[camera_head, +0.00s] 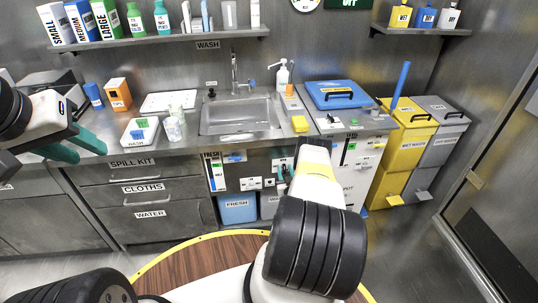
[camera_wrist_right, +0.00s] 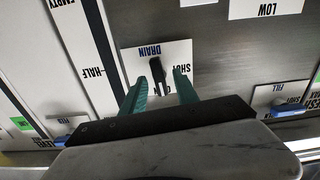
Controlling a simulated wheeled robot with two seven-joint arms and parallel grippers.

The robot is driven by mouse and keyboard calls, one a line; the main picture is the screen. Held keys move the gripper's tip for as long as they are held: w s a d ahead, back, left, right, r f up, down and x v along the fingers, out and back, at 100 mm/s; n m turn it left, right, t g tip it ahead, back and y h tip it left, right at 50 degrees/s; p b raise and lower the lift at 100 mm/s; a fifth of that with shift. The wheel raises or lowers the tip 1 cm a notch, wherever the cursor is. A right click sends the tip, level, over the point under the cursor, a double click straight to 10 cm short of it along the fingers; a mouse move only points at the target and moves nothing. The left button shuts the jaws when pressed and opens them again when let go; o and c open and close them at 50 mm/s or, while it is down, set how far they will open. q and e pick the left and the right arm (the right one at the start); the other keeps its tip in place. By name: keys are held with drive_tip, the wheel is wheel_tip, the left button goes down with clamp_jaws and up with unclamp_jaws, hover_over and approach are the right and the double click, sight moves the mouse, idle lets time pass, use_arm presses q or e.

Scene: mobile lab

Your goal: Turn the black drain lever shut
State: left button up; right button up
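The black drain lever (camera_wrist_right: 157,72) shows in the right wrist view on a white plate (camera_wrist_right: 147,50) marked DRAIN, printed upside down here. It runs roughly along the picture's vertical. A SHUT mark is at its upper right; another mark below it is partly hidden. My right gripper (camera_wrist_right: 159,84) is open, its green fingers on either side of the lever, with gaps visible on both sides. In the head view my right arm hides the lever and most of the right gripper (camera_head: 285,178). My left gripper (camera_head: 76,147) is open and empty at the counter's left front edge.
A blue FILL lever (camera_wrist_right: 285,108) sits beside the drain plate in the wrist view. A level gauge (camera_wrist_right: 85,60) runs along the other side. The sink (camera_head: 238,115) is above the panel; a blue FRESH container (camera_head: 237,210) stands below.

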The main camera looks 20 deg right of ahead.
clamp_jaws()
drive_tip(key=shift+n, duration=0.4)
drive_tip(key=n, duration=0.3)
drive_tip(key=shift+w+a+n, duration=0.1)
drive_tip(key=shift+a+n, duration=0.1)
drive_tip(key=shift+n, duration=0.2)
drive_tip(key=shift+a+f+n, duration=0.1)
drive_tip(key=shift+f+n, duration=0.05)
drive_tip(key=shift+n, duration=2.85)
drive_tip(key=shift+a+f+n, duration=0.1)
drive_tip(key=shift+f+n, duration=0.05)
drive_tip(key=shift+n, duration=2.85)
drive_tip(key=shift+d+n, duration=0.1)
drive_tip(key=shift+n, duration=0.2)
